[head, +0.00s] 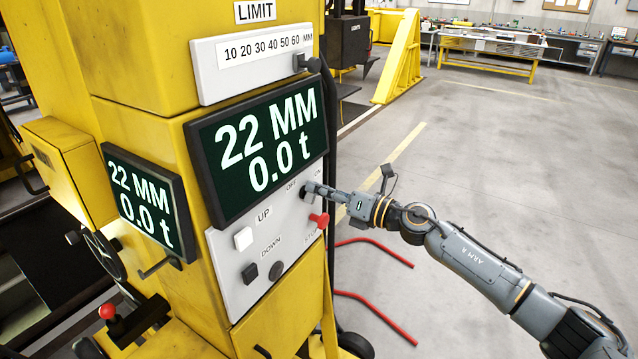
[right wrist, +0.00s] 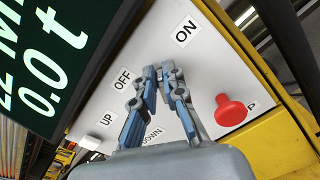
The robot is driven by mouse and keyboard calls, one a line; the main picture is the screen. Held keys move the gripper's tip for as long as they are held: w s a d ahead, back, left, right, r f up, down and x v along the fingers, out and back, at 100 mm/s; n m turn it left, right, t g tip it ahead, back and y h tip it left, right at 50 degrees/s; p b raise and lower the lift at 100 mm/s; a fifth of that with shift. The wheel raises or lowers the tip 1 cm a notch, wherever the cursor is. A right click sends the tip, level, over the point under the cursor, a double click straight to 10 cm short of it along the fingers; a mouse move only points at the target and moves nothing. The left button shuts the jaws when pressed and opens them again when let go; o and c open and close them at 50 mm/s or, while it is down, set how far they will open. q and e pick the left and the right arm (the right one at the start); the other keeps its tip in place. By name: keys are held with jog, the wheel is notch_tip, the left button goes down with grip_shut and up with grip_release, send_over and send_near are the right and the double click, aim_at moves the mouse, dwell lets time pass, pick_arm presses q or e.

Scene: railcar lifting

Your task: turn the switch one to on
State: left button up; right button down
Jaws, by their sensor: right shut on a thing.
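Switch one, a dark knob (head: 304,194), sits between the OFF and ON labels on the white control panel (head: 226,275) of the yellow machine. My right gripper (head: 311,189) reaches in from the right and is shut on the knob. In the right wrist view the two blue-grey fingers (right wrist: 163,76) come together at the panel between the OFF label (right wrist: 122,79) and the ON label (right wrist: 186,30). The fingers hide most of the knob, so I cannot tell which way it points. My left gripper is not in view.
A red stop button (head: 319,220) stands out just below my right gripper. The white UP button (head: 243,239) and the dark DOWN button (head: 250,273) are lower left. The display (head: 262,150) above reads 22 MM and 0.0 t. Red bars (head: 375,246) lie on the floor.

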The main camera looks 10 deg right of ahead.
jog(key=m+p, duration=0.1)
jog(key=m, duration=0.1)
jog(key=m+p, duration=0.1)
jog(key=m, duration=0.1)
jog(key=shift+w+d, duration=0.2)
jog(key=shift+f+m+p, duration=0.2)
jog(key=shift+m+p, duration=0.1)
jog(key=shift+m, duration=0.4)
jog(key=c, duration=1.4)
grip_release()
jog(key=shift+f, duration=0.1)
jog(key=v, duration=1.2)
